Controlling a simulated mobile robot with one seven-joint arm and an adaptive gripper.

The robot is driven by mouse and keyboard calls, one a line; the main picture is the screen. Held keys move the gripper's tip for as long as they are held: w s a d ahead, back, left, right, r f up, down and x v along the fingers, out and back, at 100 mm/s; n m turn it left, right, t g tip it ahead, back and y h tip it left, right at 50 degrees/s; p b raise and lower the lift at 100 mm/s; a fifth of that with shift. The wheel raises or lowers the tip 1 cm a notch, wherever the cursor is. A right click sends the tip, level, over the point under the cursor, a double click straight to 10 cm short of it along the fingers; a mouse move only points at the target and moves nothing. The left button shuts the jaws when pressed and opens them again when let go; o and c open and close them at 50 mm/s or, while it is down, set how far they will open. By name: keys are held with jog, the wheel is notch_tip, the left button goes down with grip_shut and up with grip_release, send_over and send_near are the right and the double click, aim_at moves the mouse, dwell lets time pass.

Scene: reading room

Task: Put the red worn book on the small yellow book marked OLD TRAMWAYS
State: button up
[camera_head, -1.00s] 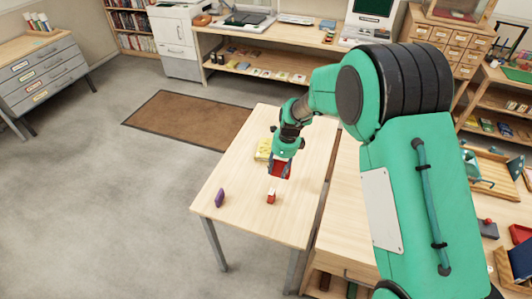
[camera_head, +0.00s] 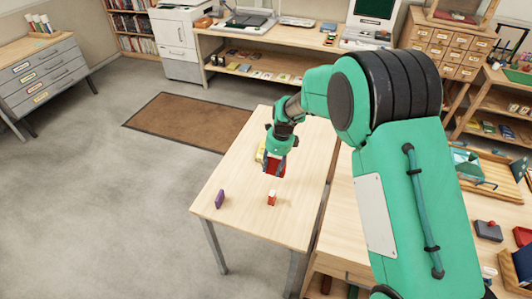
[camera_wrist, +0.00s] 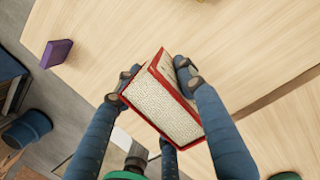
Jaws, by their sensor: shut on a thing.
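My gripper (camera_head: 275,168) is shut on the red worn book (camera_head: 274,170), above the light wooden table. In the wrist view the red book (camera_wrist: 163,108) sits between the two fingertips of my gripper (camera_wrist: 158,82), tilted, with its pale page edges facing the camera. The yellow book (camera_head: 260,152) lies on the table just behind and left of my gripper in the head view, mostly hidden by it. Its marking cannot be read.
A purple book (camera_head: 220,199) stands near the table's front left, also in the wrist view (camera_wrist: 57,53). A small red and white item (camera_head: 272,198) stands near the front middle. The table (camera_head: 245,222) is otherwise largely bare. A counter (camera_head: 345,225) adjoins on the right.

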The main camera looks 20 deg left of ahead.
jog(key=w+a+f+b, duration=0.1)
jog(key=w+a+b, duration=0.1)
jog(key=w+a, duration=0.5)
jog(key=w, duration=0.4)
jog(key=shift+a, duration=0.15)
jog(key=shift+f, duration=0.1)
jog(key=shift+f, duration=0.1)
jog(key=shift+f+b, duration=0.5)
jog(key=shift+f, duration=1.15)
jog(key=shift+f, duration=0.15)
jog(key=o, duration=1.3)
jog(key=r+p, duration=0.1)
jog(key=r, duration=0.3)
jog(key=d+r, duration=0.1)
jog(key=r, duration=0.3)
jog(key=d+r+p, duration=0.1)
jog(key=r, duration=0.3)
jog(key=shift+p, duration=0.35)
